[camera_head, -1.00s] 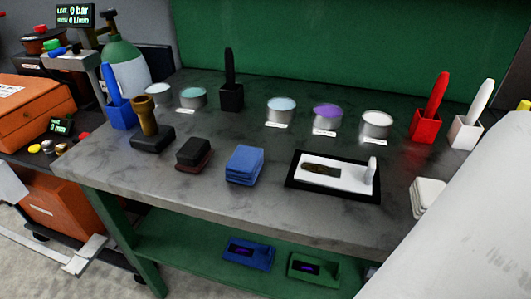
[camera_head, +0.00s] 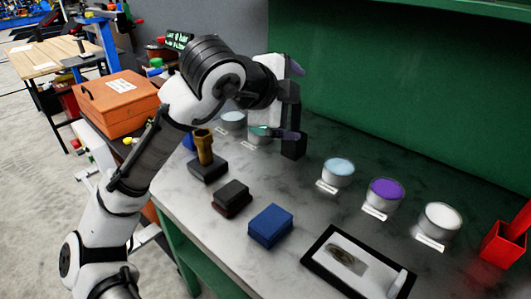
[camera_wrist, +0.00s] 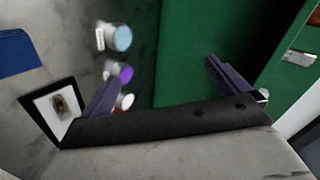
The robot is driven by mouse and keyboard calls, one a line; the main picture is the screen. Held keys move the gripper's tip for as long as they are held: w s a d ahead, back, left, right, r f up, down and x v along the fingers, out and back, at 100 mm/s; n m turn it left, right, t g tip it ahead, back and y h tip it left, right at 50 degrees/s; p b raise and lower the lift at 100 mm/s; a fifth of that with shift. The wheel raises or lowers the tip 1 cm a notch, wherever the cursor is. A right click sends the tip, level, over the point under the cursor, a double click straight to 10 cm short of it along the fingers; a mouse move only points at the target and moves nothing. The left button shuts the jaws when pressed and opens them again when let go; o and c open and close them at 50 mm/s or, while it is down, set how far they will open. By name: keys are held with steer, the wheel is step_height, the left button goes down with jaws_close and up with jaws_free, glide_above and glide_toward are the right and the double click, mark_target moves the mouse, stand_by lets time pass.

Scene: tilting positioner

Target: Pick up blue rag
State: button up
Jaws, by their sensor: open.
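The blue rag (camera_head: 270,226) is a folded blue block of cloth on the grey table, near its front edge, between a dark folded stack and a black-framed tray. Part of it shows at the left edge of the wrist view (camera_wrist: 16,52). My gripper (camera_head: 296,100) is above the back of the table, apart from the rag and up and to the right of it in the head view. Its two purple-grey fingers are spread wide in the wrist view (camera_wrist: 160,76), with nothing between them.
A dark folded stack (camera_head: 231,198) and the black-framed tray (camera_head: 322,252) flank the rag. Several round tubs, one purple (camera_head: 385,194), stand behind. A red holder (camera_head: 503,245) is at right. A black stand with a brown post (camera_head: 207,170) is at left. A green panel (camera_head: 400,90) closes the back.

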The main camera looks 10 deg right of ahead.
steer(key=s+a+f+m+g+y+p, duration=0.1)
steer(key=s+f+m+g+y, duration=0.25)
steer(key=f+y, duration=0.35)
steer(key=g+y, duration=0.2)
steer(key=g, duration=0.1)
glide_above(271, 218)
step_height(271, 218, down, 4)
steer(key=shift+m+y, duration=0.25)
steer(key=shift+y, duration=0.05)
step_height(271, 218, down, 8)
steer(key=shift+a+r+p, duration=0.15)
steer(key=shift+p, duration=0.5)
steer(key=shift+f+p, duration=0.75)
steer(key=shift+f, duration=2.45)
steer(key=c, duration=0.9)
steer(key=shift+r, duration=0.15)
step_height(271, 218, up, 20)
steer(key=shift+f+b, duration=0.1)
steer(key=shift+b, duration=0.75)
